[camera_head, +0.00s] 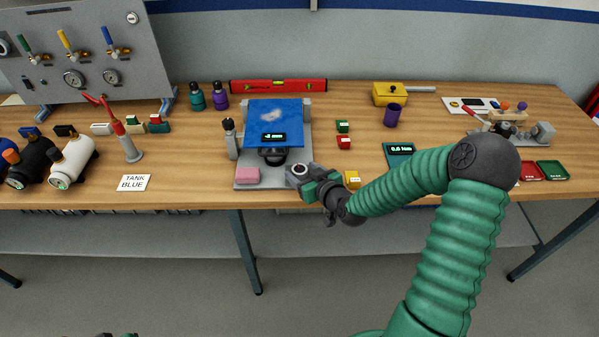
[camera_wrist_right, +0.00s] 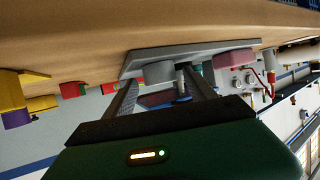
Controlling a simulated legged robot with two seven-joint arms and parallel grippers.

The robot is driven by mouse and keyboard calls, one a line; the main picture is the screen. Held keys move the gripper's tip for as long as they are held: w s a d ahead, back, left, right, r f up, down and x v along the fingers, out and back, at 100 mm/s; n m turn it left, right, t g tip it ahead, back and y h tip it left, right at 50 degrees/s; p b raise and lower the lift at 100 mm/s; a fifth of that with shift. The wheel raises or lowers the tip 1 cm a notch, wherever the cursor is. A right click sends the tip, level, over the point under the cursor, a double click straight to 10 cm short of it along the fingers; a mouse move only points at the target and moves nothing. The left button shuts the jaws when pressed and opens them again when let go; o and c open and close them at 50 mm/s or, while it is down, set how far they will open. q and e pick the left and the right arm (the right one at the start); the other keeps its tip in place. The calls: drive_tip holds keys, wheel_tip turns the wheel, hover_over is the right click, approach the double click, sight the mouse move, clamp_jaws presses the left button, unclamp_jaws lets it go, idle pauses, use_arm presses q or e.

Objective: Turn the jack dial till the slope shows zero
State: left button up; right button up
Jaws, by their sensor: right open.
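The jack stand has a grey base (camera_head: 245,184) and a tilted blue plate (camera_head: 272,115). A small dark display (camera_head: 272,137) on the plate shows lit digits too small to read surely. The round grey dial (camera_head: 299,170) is at the base's front right corner; it also shows in the right wrist view (camera_wrist_right: 158,72). My right gripper (camera_head: 311,183) is open at the dial. In the wrist view the dial appears between its two fingers; contact cannot be told. Only small green and dark bits, likely my left gripper (camera_head: 115,335), show at the bottom edge.
A pink block (camera_head: 247,175) lies on the base's front left. A yellow block (camera_head: 352,179) is close to my right gripper. Red (camera_head: 344,142) and green (camera_head: 342,126) blocks stand right of the stand. A red level (camera_head: 278,86) lies behind.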

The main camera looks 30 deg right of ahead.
drive_tip(key=shift+x, duration=1.15)
drive_tip(key=c, duration=1.4)
